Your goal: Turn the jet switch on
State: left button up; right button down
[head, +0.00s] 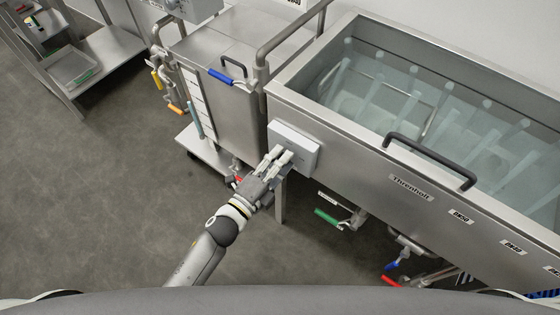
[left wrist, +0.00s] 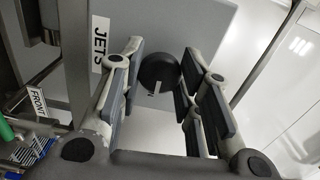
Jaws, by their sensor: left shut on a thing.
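The jet switch (left wrist: 158,73) is a round black knob with a pale pointer mark, on a grey box beside a "JETS" label (left wrist: 101,43). In the left wrist view the knob sits between the fingertips of my left gripper (left wrist: 162,58). In the head view my left gripper (head: 281,157) is at the front of the light grey switch box (head: 297,142) on the tank's left end, and its fingers hide the knob. My left gripper is shut on the jet switch. My right gripper is in neither view.
The steel tank (head: 345,137) with water and a black handle (head: 432,160) fills the right side. A steel cabinet (head: 228,112) with a blue-handled valve stands left of it. Coloured valve handles, such as a green one (head: 327,217), hang below.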

pick_arm(q)
jog(key=shift+m, duration=0.4)
jog(key=o, duration=1.1)
jog(key=shift+c, duration=0.2)
jog(key=v, duration=1.2)
